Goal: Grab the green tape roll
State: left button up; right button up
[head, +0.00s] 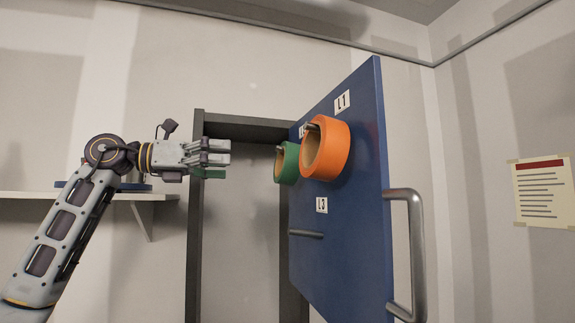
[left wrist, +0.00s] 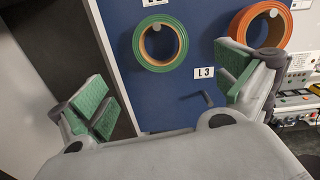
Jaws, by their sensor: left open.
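The green tape roll (head: 287,163) hangs on a peg on the blue door panel, partly behind the orange tape roll (head: 336,149) in the head view. In the left wrist view the green roll (left wrist: 160,62) hangs ahead, above and between my fingers, and the orange roll (left wrist: 277,20) is to its right. My left gripper (head: 217,153) is to the left of the green roll in the head view, apart from it. It is open and empty, with green finger pads apart in the left wrist view (left wrist: 170,95). My right gripper is not in view.
The blue door (head: 355,215) stands open from a dark frame (head: 196,225), with a metal handle (head: 417,250) and an empty peg (head: 306,234) near label L3. A white shelf (head: 150,197) is at left. A bench with equipment (left wrist: 298,90) shows at right in the wrist view.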

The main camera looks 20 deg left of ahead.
aim_at(280, 162)
pick_arm(q)
jog(key=p+x, duration=0.1)
jog(key=x, duration=0.7)
jog(key=shift+d+p, duration=0.25)
jog(key=shift+p, duration=0.15)
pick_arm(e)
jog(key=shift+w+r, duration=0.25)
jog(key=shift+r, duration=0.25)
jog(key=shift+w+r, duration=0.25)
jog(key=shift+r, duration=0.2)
pick_arm(q)
jog(key=shift+w, duration=0.2)
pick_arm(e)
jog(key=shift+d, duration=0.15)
pick_arm(q)
jog(key=shift+p+x, duration=0.9)
jog(key=shift+x, duration=1.3)
jog(key=shift+w+d+r, duration=0.1)
jog(key=shift+w+d, duration=0.05)
jog(key=shift+d, duration=0.25)
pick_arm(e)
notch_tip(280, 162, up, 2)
